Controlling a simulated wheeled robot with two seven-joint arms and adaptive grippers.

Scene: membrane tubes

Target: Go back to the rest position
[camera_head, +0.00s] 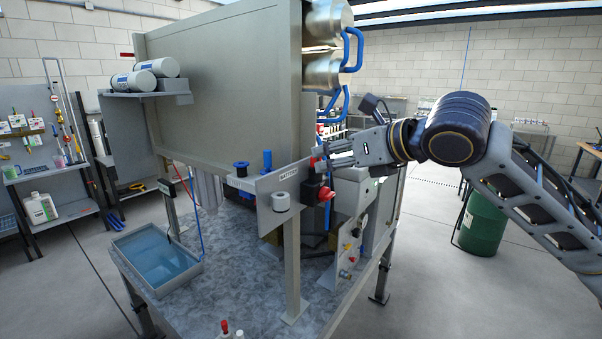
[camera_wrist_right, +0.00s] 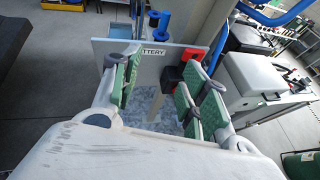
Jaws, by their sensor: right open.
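My right arm comes in from the right in the head view. Its gripper (camera_head: 328,153) is at the right end of the grey panel marked BATTERY (camera_head: 270,190), close to a red part there. In the right wrist view the green-padded fingers of this gripper (camera_wrist_right: 166,88) stand wide apart with nothing between them. The panel (camera_wrist_right: 115,48) lies beyond them, with a red connector (camera_wrist_right: 194,60) and a black one (camera_wrist_right: 172,78) near the right finger. I cannot tell whether a finger touches them. My left gripper is not in view.
Two white cylinders lie on a side shelf (camera_head: 118,94). Blue handles (camera_head: 352,50) stick out above my gripper. A green drum (camera_head: 482,225) stands on the open floor at right.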

